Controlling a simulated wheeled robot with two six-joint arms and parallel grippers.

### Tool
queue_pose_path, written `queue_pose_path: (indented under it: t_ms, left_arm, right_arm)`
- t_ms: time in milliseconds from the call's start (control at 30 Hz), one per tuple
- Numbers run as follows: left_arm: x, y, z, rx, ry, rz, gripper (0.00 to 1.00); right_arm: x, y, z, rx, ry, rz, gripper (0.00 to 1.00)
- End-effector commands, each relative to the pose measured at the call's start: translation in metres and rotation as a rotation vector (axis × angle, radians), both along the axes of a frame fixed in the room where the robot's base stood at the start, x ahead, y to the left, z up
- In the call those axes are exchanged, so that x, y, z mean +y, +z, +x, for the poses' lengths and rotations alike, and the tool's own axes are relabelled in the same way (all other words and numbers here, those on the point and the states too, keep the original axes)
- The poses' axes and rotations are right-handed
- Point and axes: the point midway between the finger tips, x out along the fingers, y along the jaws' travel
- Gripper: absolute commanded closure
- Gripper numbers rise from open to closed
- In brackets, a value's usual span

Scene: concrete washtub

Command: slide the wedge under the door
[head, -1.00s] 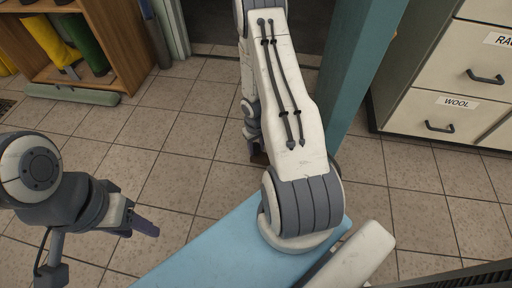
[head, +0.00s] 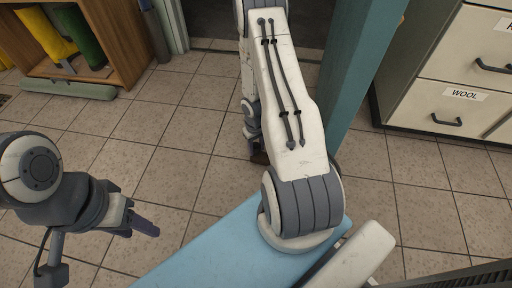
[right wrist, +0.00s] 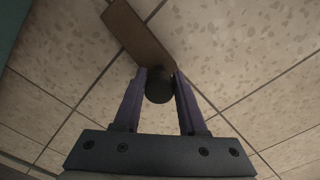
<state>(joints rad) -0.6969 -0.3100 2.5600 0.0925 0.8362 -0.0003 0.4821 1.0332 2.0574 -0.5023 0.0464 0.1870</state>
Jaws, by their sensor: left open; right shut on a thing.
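The brown wedge (right wrist: 143,33) shows in the right wrist view, above the tiled floor. My right gripper (right wrist: 160,82) is shut on the dark round knob at its near end. A teal strip (right wrist: 14,28) also shows at the wrist view's upper left corner. My left gripper (head: 140,226) is open and empty at the left.
A cream drawer cabinet (head: 462,72) stands right of the door. A wooden shelf with yellow and green boots (head: 85,35) is at the upper left, with a grey-green roll (head: 68,89) before it. Tiled floor between is clear.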

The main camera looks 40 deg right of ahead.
Motion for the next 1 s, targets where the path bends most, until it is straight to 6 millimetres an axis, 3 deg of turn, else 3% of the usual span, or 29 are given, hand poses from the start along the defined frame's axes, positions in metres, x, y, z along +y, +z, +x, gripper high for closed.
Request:
queue_pose_path:
  t_ms: [367,400,467,767,1000]
  left_arm:
    - [0.0,-0.005,0.0,0.0,0.0,0.0,0.5]
    - [0.0,-0.005,0.0,0.0,0.0,0.0,0.5]
    - [0.0,-0.004,0.0,0.0,0.0,0.0,0.5]
    - [0.0,-0.004,0.0,0.0,0.0,0.0,0.5]
    - [0.0,0.01,0.0,0.0,0.0,0.0,0.5]
  right_arm:
    - [0.0,-0.005,0.0,0.0,0.0,0.0,1.0]
    - [0.0,-0.004,0.0,0.0,0.0,0.0,0.48]
    - [0.0,-0.004,0.0,0.0,0.0,0.0,0.25]
    - [0.0,-0.004,0.0,0.0,0.0,0.0,0.24]
    - [0.002,0.008,0.003,0.0,0.0,0.0,0.24]
